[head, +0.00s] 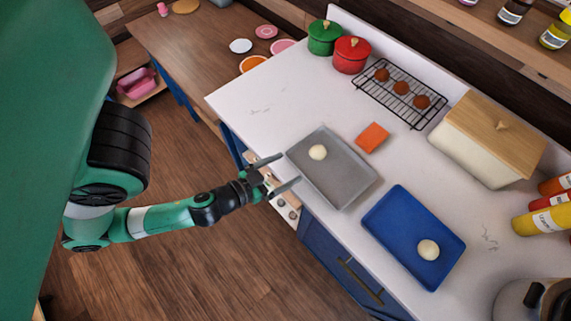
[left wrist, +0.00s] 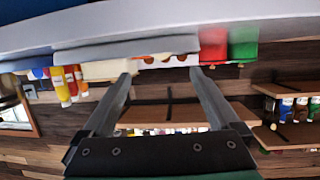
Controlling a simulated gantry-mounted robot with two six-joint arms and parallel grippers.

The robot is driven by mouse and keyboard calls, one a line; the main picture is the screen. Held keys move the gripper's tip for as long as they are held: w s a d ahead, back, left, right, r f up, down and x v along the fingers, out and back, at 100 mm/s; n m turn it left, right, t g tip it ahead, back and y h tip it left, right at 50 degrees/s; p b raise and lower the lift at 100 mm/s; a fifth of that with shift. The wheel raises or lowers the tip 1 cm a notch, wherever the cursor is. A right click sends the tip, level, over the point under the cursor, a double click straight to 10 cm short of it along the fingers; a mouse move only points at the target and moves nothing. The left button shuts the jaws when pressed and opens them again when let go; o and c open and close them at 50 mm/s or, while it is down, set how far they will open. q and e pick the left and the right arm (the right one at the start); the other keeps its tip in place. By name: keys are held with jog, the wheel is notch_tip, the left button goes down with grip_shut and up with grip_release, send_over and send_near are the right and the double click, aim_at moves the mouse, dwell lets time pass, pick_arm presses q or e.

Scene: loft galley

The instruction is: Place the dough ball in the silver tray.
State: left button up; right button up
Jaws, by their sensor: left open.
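The silver tray (head: 345,188) lies on the white counter, with a pale dough ball (head: 318,152) resting in its far left part. A second pale dough ball (head: 428,250) rests in the blue tray (head: 400,222) to the right. My left gripper (head: 289,168) is open and empty at the counter's front edge, just left of the silver tray. In the left wrist view its two fingers (left wrist: 163,74) are spread with nothing between them, and a grey tray edge (left wrist: 85,53) shows beyond. My right gripper is not in view.
An orange square (head: 372,137) lies behind the silver tray. A black rack (head: 375,95) with brown balls, red (head: 351,56) and green (head: 324,38) pots and a wooden-lidded bin (head: 485,150) stand behind. Bottles (head: 545,220) lie at right. The counter's left part is clear.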

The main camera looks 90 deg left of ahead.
pick_arm(q)
jog(key=shift+s+d+r, duration=0.15)
jog(key=shift+s+r, duration=0.1)
jog(key=w+d+r+t, duration=0.3)
jog(key=w+r+t, duration=0.3)
jog(key=w+r, duration=1.5)
jog(key=w+d+r+m+t+h, duration=0.1)
jog(key=d+r+t, duration=0.1)
jog(key=r, duration=0.6)
jog(key=w+d+r+t+h, duration=0.2)
jog(key=r, duration=0.5)
jog(key=s+d+r+m+t+h, duration=0.2)
jog(key=d+r+m+h, duration=0.1)
jog(key=r, duration=0.7)
jog(key=s+d+r+m+t+h, duration=0.3)
jog(key=d+r, duration=0.1)
jog(key=r, duration=0.6)
jog(key=shift+h, duration=0.4)
